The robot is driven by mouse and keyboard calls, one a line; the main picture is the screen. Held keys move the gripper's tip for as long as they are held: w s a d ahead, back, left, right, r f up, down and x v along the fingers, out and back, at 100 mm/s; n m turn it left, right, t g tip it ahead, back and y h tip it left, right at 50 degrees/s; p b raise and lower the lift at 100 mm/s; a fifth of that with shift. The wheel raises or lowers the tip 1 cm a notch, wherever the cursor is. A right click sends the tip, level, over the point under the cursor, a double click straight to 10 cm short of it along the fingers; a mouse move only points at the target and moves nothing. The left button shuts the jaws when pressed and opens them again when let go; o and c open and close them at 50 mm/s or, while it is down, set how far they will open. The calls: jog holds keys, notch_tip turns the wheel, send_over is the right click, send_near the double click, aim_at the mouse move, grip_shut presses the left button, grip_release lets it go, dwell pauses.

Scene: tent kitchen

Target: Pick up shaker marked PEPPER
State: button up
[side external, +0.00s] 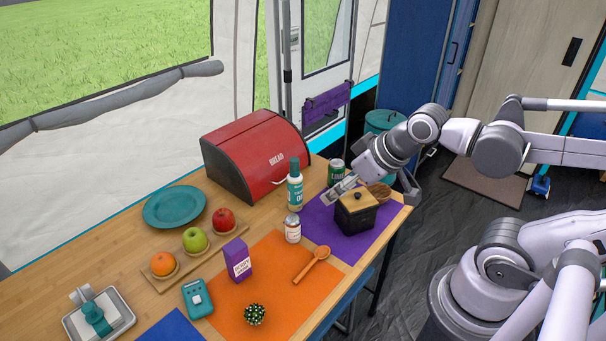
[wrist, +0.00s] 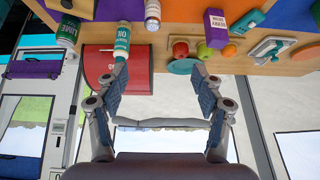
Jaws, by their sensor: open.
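A small shaker or jar with a white label and a silvery cap (side external: 293,229) stands upright on the table, at the border of the purple and orange mats. Its label is too small to read as PEPPER. It also shows at the top of the wrist view (wrist: 152,13), where the scene appears upside down. My gripper (side external: 342,188) is above the purple mat, to the right of and behind the shaker, close to the black box. In the wrist view its two fingers (wrist: 163,76) are spread wide with nothing between them.
A white and teal bottle (side external: 295,186) stands just behind the shaker. A green can (side external: 336,172) and a black box with a wooden lid (side external: 355,218) are near my gripper. A purple carton (side external: 237,260) and a wooden spoon (side external: 312,264) flank the shaker's front. A red bread box (side external: 250,155) stands behind.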

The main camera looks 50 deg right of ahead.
jog(key=n+g, duration=0.7)
jog(key=n, duration=1)
send_over(291, 219)
notch_tip(291, 219, down, 13)
jog(key=shift+r, duration=0.2)
notch_tip(291, 219, down, 6)
jog(key=shift+d+f, duration=0.2)
jog(key=shift+f, duration=1.1)
jog(key=shift+d+f, duration=0.15)
jog(key=shift+f, duration=1.15)
jog(key=c, duration=1.3)
